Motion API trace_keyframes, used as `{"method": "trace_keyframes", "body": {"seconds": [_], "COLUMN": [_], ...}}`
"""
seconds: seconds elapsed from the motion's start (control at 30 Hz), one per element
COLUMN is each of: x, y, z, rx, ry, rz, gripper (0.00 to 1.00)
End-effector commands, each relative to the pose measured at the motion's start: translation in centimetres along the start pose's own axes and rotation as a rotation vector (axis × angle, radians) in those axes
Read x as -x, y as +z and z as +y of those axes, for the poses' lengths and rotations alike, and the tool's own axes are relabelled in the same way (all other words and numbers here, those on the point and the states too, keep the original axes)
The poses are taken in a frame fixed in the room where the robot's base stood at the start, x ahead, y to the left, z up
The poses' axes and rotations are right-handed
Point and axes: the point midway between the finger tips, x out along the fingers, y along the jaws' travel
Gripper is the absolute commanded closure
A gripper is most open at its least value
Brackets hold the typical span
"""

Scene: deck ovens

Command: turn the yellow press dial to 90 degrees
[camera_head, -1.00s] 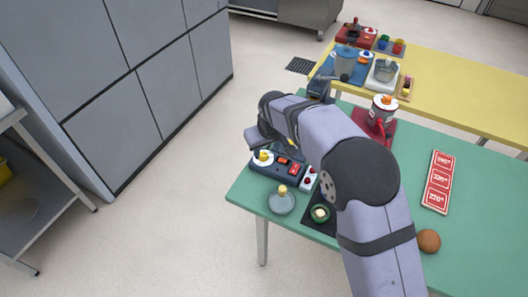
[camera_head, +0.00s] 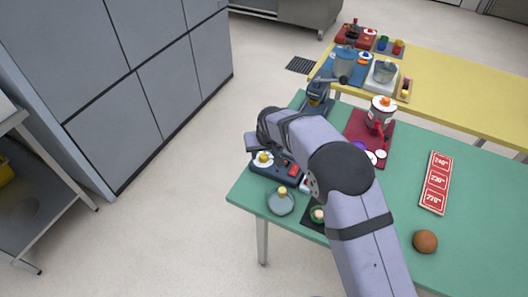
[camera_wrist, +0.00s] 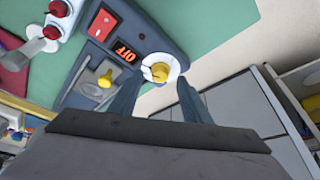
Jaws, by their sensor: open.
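The yellow press dial (camera_wrist: 160,72) sits on a round white face at the end of a dark blue-grey panel (camera_wrist: 145,38). It also shows in the head view (camera_head: 263,158), at the panel's left end. The display (camera_wrist: 126,51) beside it reads OFF. My gripper (camera_wrist: 158,88) is open, with one finger on either side of the dial in the wrist picture. The fingers' distance from the dial is unclear, and I see no clear contact. In the head view my arm hides part of the panel.
A red switch (camera_wrist: 103,23) and another yellow knob (camera_wrist: 107,78) are near the dial. A glass lid (camera_head: 281,203) stands in front of the panel on the green table (camera_head: 480,215). A temperature card (camera_head: 436,182) and brown ball (camera_head: 425,241) lie to the right.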

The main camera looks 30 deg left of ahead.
Motion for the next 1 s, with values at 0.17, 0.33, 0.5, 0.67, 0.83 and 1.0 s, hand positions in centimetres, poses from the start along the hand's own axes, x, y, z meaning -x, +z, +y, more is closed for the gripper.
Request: {"method": "trace_keyframes", "body": {"seconds": [0.17,0.33,0.5,0.67,0.83,1.0], "x": [-1.4,-2.1,-2.2,-2.2,-2.2,-2.3], "y": [-0.1,-0.1,-0.1,-0.1,-0.1,0.0], "z": [0.0,0.0,0.0,0.0,0.0,0.1], "rx": [0.0,0.0,0.0,0.0,0.0,0.015], "ry": [0.0,0.0,0.0,0.0,0.0,-0.006], "rz": [0.0,0.001,0.002,0.001,0.001,0.0], "gripper": [0.56,0.56,0.56,0.64,0.96,0.96]}}
